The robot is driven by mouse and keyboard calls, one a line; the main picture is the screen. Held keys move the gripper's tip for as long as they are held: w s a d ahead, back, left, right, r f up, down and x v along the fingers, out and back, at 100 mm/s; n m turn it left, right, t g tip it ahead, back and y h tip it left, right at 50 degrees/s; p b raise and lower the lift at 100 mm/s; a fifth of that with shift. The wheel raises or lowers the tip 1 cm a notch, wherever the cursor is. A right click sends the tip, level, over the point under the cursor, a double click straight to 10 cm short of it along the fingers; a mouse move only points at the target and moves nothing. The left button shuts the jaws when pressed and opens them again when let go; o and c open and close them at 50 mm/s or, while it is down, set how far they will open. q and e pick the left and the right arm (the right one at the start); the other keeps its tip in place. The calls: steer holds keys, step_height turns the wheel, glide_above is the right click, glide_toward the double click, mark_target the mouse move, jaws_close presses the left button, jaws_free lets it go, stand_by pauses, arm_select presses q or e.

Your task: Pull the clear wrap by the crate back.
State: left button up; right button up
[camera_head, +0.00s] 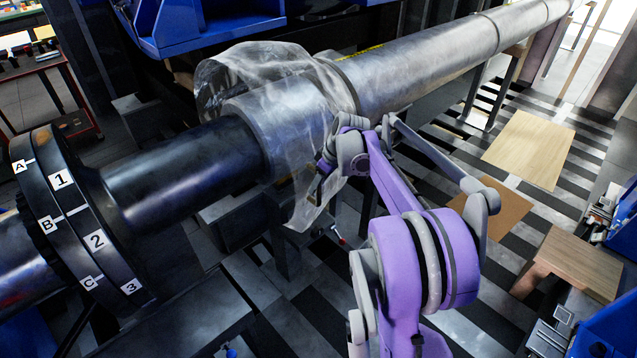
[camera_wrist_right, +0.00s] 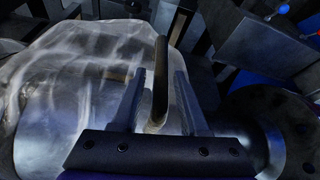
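The clear wrap (camera_head: 314,105) is a crumpled see-through sheet draped over and around the thick grey collar of a long metal shaft, with a loose part hanging down. It also fills the left of the right wrist view (camera_wrist_right: 75,75). My right gripper (camera_head: 322,178) is at the hanging side of the wrap, in front of the shaft. In the right wrist view its two fingers (camera_wrist_right: 160,98) stand apart, with a slim dark upright bar between them and gaps on both sides. Whether the fingers touch the wrap is unclear. The blue crate (camera_head: 190,42) is behind the shaft. My left gripper is out of view.
The shaft (camera_head: 430,65) runs from lower left to upper right. A black flange (camera_head: 75,215) with letter and number labels is at its left end. A wooden-topped stool (camera_head: 575,262) and blue bins (camera_head: 608,330) stand at the right. Open floor lies between.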

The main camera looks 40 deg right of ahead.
steer(key=shift+o, duration=0.3)
steer(key=shift+r, duration=0.1)
steer(key=v, duration=1)
steer(key=shift+s+r, duration=0.2)
steer(key=shift+r, duration=0.15)
steer(key=s+a+f, duration=0.2)
steer(key=a, duration=0.7)
steer(key=s+a+f, duration=0.2)
steer(key=a, duration=0.6)
steer(key=s+a+f+m+t, duration=0.1)
steer(key=s+a+f+m, duration=0.1)
steer(key=s+a+f, duration=0.8)
steer(key=s+a, duration=0.3)
steer(key=s, duration=0.1)
steer(key=shift+a+f+h, duration=0.25)
steer(key=shift+f+h, duration=0.15)
